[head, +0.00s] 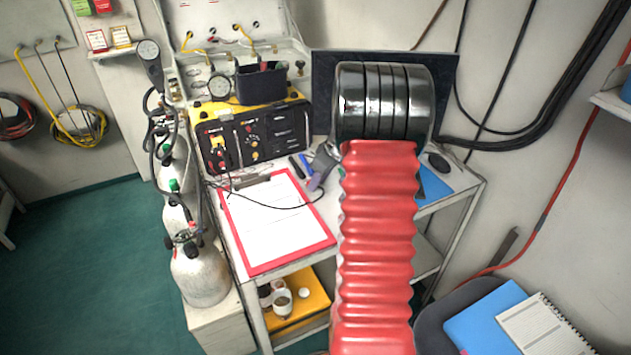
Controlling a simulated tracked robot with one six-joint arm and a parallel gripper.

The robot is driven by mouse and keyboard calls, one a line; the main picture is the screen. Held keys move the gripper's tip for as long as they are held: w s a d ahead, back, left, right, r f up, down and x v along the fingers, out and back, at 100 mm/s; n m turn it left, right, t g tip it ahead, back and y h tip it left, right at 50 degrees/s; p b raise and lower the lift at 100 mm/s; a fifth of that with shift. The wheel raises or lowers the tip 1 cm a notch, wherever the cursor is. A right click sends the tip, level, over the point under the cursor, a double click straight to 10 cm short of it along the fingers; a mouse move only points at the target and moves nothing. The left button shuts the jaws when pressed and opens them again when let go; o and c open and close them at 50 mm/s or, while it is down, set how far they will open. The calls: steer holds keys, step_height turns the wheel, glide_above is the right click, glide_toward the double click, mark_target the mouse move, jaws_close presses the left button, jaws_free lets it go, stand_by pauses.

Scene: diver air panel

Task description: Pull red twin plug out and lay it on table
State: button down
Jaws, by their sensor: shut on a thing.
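My gripper (318,182) shows as a small grey shape over the table, just right of the red-framed clipboard. It is partly hidden by my own arm. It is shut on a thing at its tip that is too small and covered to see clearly. A thin black lead (290,208) runs from the front of the black panel (256,138) across the clipboard to the gripper's tip, which fits the red twin plug being held there. Small yellow and red parts show at the panel's left side; I cannot tell what they are.
The table carries a red-framed clipboard (275,222) with white paper, pens (300,166) and a blue item (432,188) at the right. A gauge board stands behind. Gas cylinders (200,272) stand at the table's left. My arm covers the table's right middle.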

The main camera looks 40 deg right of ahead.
steer(key=shift+f, duration=0.2)
stand_by(0.4)
steer(key=c, duration=1.4)
jaws_free()
steer(key=shift+o, duration=0.2)
steer(key=v, duration=1.3)
steer(key=shift+s+r, duration=0.2)
steer(key=shift+r, duration=0.15)
